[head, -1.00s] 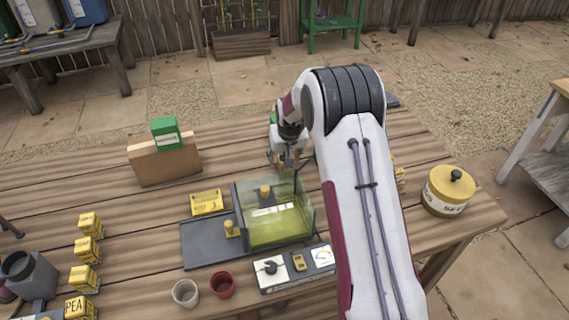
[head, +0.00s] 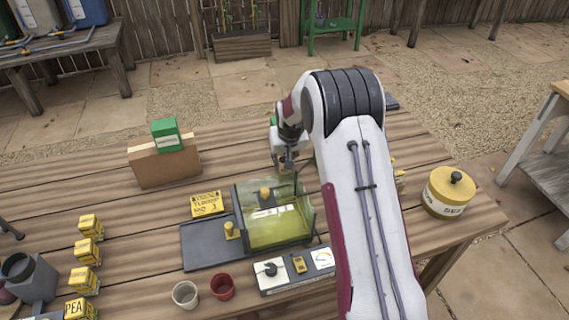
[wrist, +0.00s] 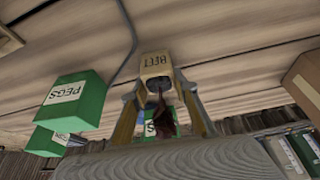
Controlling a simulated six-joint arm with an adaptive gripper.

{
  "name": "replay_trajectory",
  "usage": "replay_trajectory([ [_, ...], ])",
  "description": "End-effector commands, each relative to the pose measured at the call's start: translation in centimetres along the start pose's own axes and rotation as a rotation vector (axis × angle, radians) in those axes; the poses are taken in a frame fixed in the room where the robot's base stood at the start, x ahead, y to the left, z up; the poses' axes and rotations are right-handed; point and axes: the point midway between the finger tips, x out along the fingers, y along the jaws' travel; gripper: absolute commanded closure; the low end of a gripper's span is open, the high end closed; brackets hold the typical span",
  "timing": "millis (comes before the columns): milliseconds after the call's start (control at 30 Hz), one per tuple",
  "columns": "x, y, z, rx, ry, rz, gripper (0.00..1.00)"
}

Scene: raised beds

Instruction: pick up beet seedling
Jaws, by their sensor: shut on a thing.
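My gripper (wrist: 161,88) is shut on the beet seedling. Its tan pot (wrist: 156,65), lettered BEET, sits between the two fingertips in the wrist view. Dark red leaves (wrist: 166,122) show between the fingers, on the near side of the pot. In the head view my gripper (head: 290,164) is small, above the back of a clear greenish box (head: 280,230). The held pot cannot be made out there.
The clear box adjoins a dark tray (head: 200,248). A control panel (head: 296,269), a grey cup (head: 185,293) and a red cup (head: 223,287) stand in front. Several yellow seed boxes (head: 85,252) are at left. A green box (head: 166,136) rests on a brown one (head: 163,168).

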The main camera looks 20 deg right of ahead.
Motion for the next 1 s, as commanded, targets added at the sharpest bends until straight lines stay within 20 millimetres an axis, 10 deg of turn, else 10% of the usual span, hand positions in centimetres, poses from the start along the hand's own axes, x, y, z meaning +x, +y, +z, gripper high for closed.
replay_trajectory([
  [1000, -8.9, 0.0, -3.7, 0.000, 0.001, -0.001, 0.93],
])
